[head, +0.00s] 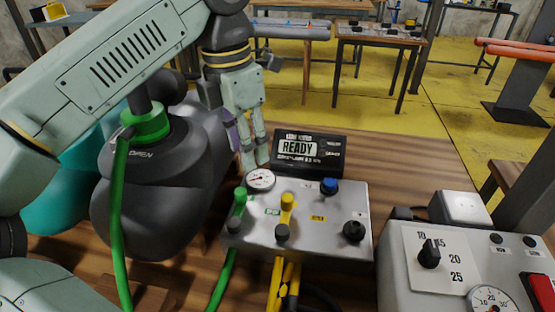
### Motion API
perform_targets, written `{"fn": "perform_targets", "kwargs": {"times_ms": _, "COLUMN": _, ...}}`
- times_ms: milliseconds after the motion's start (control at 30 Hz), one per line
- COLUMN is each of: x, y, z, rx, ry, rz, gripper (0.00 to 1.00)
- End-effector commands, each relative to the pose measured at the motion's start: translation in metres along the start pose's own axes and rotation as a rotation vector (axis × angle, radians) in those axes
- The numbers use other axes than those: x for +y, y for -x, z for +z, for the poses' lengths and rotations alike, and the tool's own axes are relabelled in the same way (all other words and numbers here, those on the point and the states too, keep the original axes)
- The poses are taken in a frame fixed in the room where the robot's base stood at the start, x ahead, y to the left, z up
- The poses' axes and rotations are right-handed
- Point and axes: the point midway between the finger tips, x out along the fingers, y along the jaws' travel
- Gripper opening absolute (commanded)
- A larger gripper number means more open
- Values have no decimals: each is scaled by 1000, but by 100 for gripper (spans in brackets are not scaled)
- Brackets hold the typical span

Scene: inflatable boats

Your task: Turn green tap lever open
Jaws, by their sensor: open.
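The green tap lever (239,203) is at the left edge of a grey metal control box (320,205). It stands near a small green label, beside a round gauge (260,180). My gripper (255,158) points down behind the box's back left corner, farther back than the green lever. Its fingers are open, and I see nothing between them. In this view the gripper shows apart from the lever. A yellow lever (286,212) is right of the green one.
A display reading READY (310,150) stands behind the box. A blue knob (329,186) and black knob (354,231) are on its right. A dark inflated boat (160,190) with a green hose (117,220) is left. Another control box (400,260) is front right.

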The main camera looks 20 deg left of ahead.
Motion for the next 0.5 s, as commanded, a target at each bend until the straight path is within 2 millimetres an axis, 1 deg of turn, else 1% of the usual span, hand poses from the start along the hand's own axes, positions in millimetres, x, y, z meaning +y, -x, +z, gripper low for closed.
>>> {"fn": "perform_targets", "kwargs": {"times_ms": 33, "x": 6, "y": 2, "z": -11, "rx": 40, "ry": 27, "rz": 11, "gripper": 40}}
{"fn": "perform_targets", "kwargs": {"times_ms": 100, "x": 11, "y": 1, "z": -20, "rx": 72, "ry": 47, "rz": 18, "gripper": 40}}
{"fn": "perform_targets", "kwargs": {"times_ms": 167, "x": 12, "y": -1, "z": -23, "rx": 84, "ry": 53, "rz": 19, "gripper": 40}}
{"fn": "perform_targets", "kwargs": {"times_ms": 233, "x": 12, "y": -8, "z": -24, "rx": 86, "ry": 53, "rz": 18, "gripper": 40}}
{"fn": "perform_targets", "kwargs": {"times_ms": 367, "x": 12, "y": -28, "z": -25, "rx": 84, "ry": 51, "rz": 17, "gripper": 40}}
{"fn": "perform_targets", "kwargs": {"times_ms": 500, "x": 12, "y": -56, "z": -27, "rx": 83, "ry": 49, "rz": 15, "gripper": 40}}
